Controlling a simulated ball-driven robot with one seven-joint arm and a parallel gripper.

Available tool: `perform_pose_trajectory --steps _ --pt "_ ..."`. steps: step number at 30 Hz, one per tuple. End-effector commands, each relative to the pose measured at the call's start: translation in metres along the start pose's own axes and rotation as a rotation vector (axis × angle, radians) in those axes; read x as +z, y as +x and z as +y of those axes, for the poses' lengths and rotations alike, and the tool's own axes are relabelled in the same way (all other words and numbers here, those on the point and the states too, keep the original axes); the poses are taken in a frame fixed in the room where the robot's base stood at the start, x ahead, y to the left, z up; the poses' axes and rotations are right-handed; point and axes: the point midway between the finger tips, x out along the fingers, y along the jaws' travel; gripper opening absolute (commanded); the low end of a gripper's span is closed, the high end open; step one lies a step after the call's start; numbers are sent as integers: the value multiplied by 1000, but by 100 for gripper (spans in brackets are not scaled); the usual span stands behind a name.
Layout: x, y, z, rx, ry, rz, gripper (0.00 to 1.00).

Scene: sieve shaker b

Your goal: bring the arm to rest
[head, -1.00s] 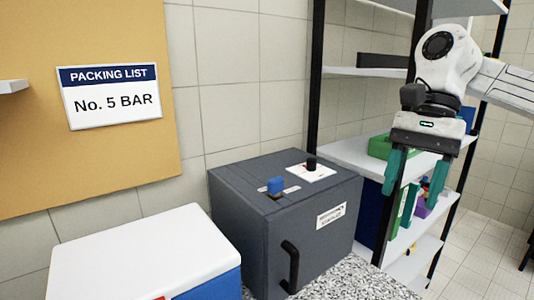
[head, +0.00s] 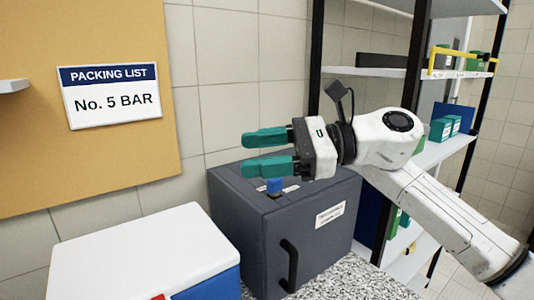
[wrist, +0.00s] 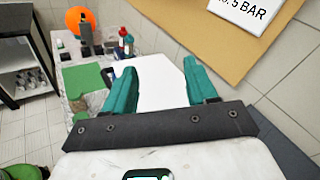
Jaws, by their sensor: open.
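My gripper (head: 246,152) has two green fingers, spread apart with nothing between them. In the head view it points left, in the air above the dark grey machine box (head: 240,215). The box has a blue knob (head: 274,186) on top and a black handle (head: 289,265) on its front. The gripper looks close above the knob, but I cannot tell the exact gap. My arm reaches in from the lower right and covers the back right of the box top. In the wrist view the gripper (wrist: 157,82) shows both fingers apart, in front of a white surface.
A blue cooler with a white lid (head: 140,250) stands left of the box. A shelf rack (head: 430,150) with boxes stands behind my arm. A packing list sign (head: 115,95) hangs on the board. The wrist view shows an orange ball (wrist: 82,22) and bottles (wrist: 125,42) on a counter.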

Motion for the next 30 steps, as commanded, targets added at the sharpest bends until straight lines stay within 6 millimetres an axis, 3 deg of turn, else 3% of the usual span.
perform_pose_trajectory --steps 3,6,8,11,14,16,20,24,29,30 --pt "25 4 -19 -192 202 -270 57" --pt "35 -12 -37 -346 405 -489 57" --pt "32 -28 -47 -432 539 -618 57" --pt "14 -60 -58 -568 778 -830 57" --pt "-24 -96 -60 -698 1030 -1034 57" --pt "-59 -120 -54 -787 1211 -1172 57" --pt "-135 -157 -24 -952 1536 -1409 57" --pt "-212 -183 27 -1121 1831 -1620 57" --pt "-289 -198 106 -1332 2117 -1828 57" --pt "-306 -200 128 1345 -2107 1814 57"
